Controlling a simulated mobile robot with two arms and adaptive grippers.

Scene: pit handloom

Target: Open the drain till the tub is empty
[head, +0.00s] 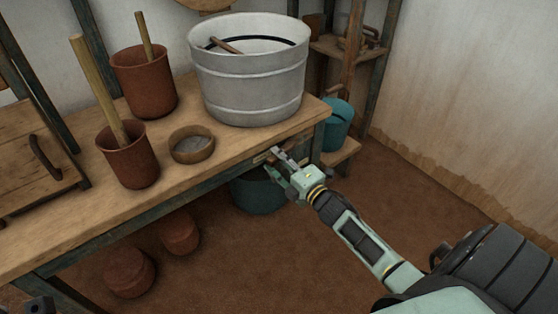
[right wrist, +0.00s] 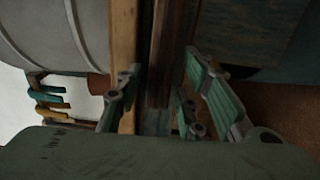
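The pale grey tub (head: 248,88) stands upright on the right end of the wooden bench (head: 232,150). It has a dark band inside and a stick across its rim; its water level is unclear. It also shows at the upper left in the right wrist view (right wrist: 55,35). My right gripper (head: 277,163) is at the bench's front edge below the tub. In the right wrist view its fingers (right wrist: 160,100) are spread around a dark upright-looking strip (right wrist: 168,50), beside the bench edge. No drain part is clearly distinguishable. A dark piece at the lower left may be my left gripper (head: 38,305).
A dark teal vessel (head: 257,196) stands under the bench below my right gripper. Clay pots with sticks (head: 146,84) and a small bowl (head: 192,146) are on the bench. A teal bucket (head: 338,128) is behind its right end. The floor at right is clear.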

